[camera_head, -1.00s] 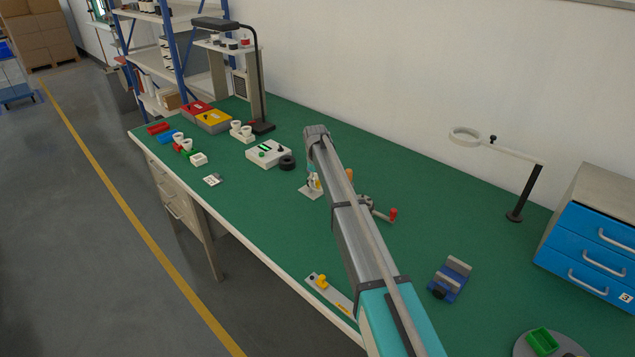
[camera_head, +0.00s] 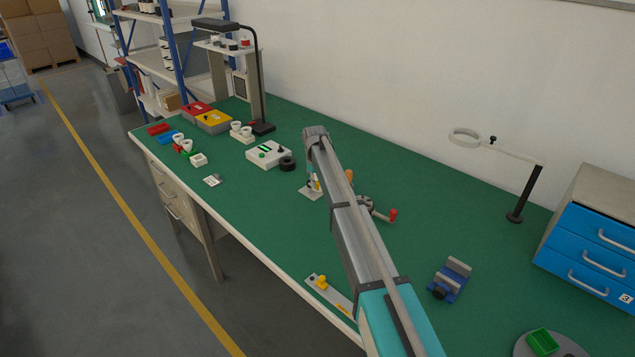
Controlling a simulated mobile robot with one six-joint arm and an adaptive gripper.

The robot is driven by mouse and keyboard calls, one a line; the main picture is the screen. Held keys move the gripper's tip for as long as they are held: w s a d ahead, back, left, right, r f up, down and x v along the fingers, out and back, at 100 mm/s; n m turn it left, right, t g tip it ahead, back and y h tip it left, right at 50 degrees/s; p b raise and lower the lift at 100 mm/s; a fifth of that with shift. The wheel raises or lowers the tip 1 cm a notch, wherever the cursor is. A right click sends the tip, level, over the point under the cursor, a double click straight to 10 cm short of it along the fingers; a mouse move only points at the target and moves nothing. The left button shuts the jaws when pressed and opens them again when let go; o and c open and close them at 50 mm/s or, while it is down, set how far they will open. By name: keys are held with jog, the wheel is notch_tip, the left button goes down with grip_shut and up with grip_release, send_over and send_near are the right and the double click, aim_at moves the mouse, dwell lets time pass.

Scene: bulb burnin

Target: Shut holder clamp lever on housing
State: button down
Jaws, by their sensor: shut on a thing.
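My arm reaches from the bottom right over the bench, its wrist turned down above a small pale holder plate (camera_head: 311,193). A small upright yellow and white part (camera_head: 316,183) stands on that plate, and I take it to be the housing holder with its clamp lever. My gripper (camera_head: 313,177) is at this part, mostly hidden by my own arm and wrist. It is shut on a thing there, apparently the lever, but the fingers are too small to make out. The lever's angle and the housing's seat cannot be told.
A crank device with a red knob (camera_head: 391,214) stands right of my arm. A grey plate with a yellow knob (camera_head: 322,282) lies at the front edge. A white control box (camera_head: 268,153) is to the left, a blue vise (camera_head: 449,281) to the right.

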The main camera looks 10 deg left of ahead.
jog(key=m, duration=0.1)
jog(key=a+m, duration=0.1)
jog(key=m, duration=0.1)
jog(key=s+a+m, duration=0.1)
jog(key=m, duration=0.3)
jog(key=a+m, duration=0.1)
jog(key=m, duration=0.3)
jog(key=shift+s+a+g, duration=0.15)
jog(key=shift+a+g, duration=0.15)
jog(key=shift+a, duration=0.1)
jog(key=c, duration=0.5)
grip_release()
jog(key=shift+c, duration=0.2)
jog(key=shift+d, duration=0.15)
